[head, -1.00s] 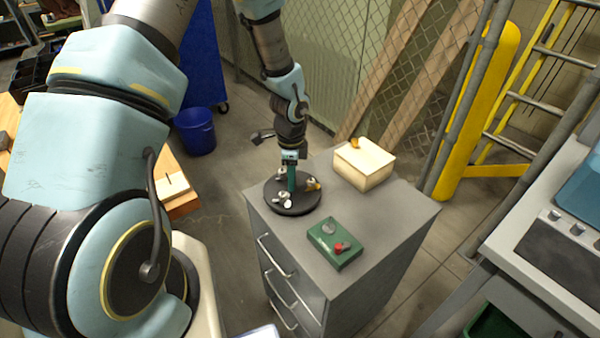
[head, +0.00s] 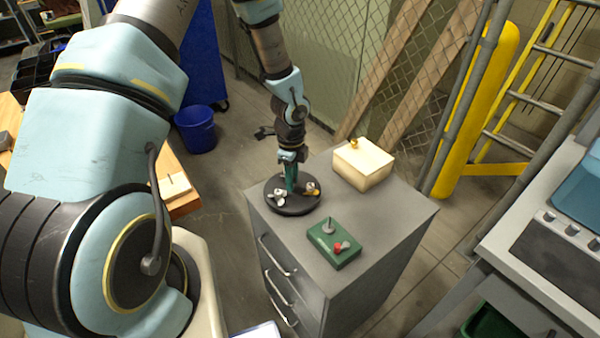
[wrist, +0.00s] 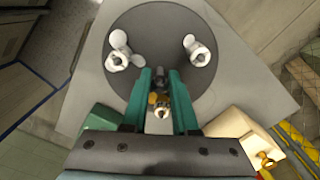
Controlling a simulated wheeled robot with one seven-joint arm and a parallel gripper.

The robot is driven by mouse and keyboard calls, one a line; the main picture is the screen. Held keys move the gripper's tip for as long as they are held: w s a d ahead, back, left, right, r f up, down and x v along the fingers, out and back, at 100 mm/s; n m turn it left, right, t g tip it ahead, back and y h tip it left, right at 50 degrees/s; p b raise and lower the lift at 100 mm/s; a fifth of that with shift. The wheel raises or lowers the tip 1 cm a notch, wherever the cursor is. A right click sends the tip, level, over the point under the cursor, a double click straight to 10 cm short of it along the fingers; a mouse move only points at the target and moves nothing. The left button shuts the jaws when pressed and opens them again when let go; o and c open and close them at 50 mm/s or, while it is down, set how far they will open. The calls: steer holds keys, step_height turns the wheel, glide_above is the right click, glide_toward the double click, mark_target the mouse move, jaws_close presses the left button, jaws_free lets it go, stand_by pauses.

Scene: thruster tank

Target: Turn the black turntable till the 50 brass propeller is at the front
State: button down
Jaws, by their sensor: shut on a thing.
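The black turntable (head: 298,210) lies flat on the grey cabinet top; it also shows in the wrist view (wrist: 160,25). A brass-coloured propeller (head: 314,192) is on its right side in the head view. In the wrist view the brass piece (wrist: 157,99) shows between my fingers, partly hidden. Two pale silver propellers, one (wrist: 117,52) and another (wrist: 197,50), sit on the other side. No number is readable. My gripper (wrist: 160,73) points down over the turntable's middle, shut on what seems to be its dark centre part, mostly hidden by the teal fingers.
A cream box (head: 363,164) with a yellow knob stands at the back right. The grey cabinet top (head: 395,212) is bare to the right. A chain-link fence is behind.

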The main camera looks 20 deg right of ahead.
steer(key=shift+m+p, duration=0.35)
steer(key=shift+m, duration=0.35)
steer(key=shift+m+p, duration=0.7)
steer(key=shift+m, duration=0.7)
steer(key=shift+m+p, duration=0.85)
steer(key=shift+m, duration=0.95)
steer(key=c, duration=0.8)
jaws_free()
steer(key=shift+o, duration=0.2)
